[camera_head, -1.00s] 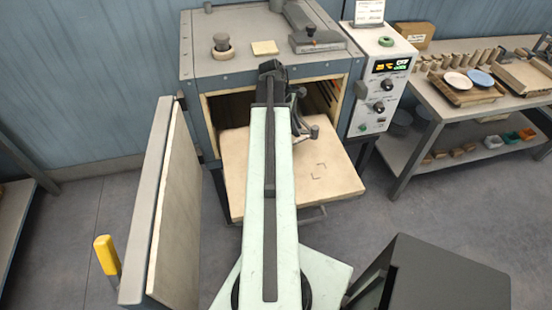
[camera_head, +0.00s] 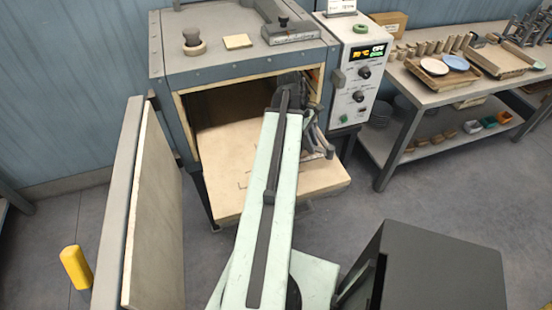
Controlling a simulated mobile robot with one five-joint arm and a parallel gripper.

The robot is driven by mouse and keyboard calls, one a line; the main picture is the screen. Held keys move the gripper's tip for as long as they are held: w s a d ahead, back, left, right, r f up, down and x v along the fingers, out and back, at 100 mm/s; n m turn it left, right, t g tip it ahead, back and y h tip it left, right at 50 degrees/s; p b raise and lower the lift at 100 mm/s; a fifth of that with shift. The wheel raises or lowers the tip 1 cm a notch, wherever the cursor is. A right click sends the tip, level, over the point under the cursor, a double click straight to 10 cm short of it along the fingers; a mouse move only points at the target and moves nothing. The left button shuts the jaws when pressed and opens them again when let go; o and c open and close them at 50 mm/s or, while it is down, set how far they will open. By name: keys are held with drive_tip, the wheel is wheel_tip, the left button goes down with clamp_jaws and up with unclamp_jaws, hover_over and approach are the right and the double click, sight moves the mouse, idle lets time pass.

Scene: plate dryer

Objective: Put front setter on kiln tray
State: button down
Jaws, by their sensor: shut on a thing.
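The kiln tray (camera_head: 275,193) is the pale flat slab that sticks out of the open kiln mouth; dark corner marks show on its left part. My gripper (camera_head: 318,148) is at the right part of the tray, just in front of the kiln mouth. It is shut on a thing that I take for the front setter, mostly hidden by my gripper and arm. I cannot tell whether the setter touches the tray.
The kiln (camera_head: 245,58) stands behind the tray. Its open door (camera_head: 155,215) stands at the left. A control box (camera_head: 357,75) is close on the right. A work table (camera_head: 405,78) with trays and small pieces stands further right. The tray's left part is clear.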

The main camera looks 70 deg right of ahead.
drive_tip(key=w+a, duration=0.2)
drive_tip(key=w, duration=0.1)
drive_tip(key=w+a, duration=0.1)
drive_tip(key=w, duration=0.2)
drive_tip(key=w+a+f+b, duration=0.1)
drive_tip(key=w+a, duration=0.1)
drive_tip(key=w, duration=0.2)
drive_tip(key=shift+a, duration=0.35)
wheel_tip(320, 180, down, 4)
drive_tip(key=b, duration=0.4)
drive_tip(key=shift+w+a, duration=0.1)
drive_tip(key=shift+w, duration=0.05)
drive_tip(key=shift+r+p, duration=0.2)
drive_tip(key=shift+p, duration=0.1)
drive_tip(key=shift+f, duration=0.2)
drive_tip(key=c, duration=1.3)
unclamp_jaws()
drive_tip(key=shift+o, duration=0.2)
drive_tip(key=shift+r, duration=0.1)
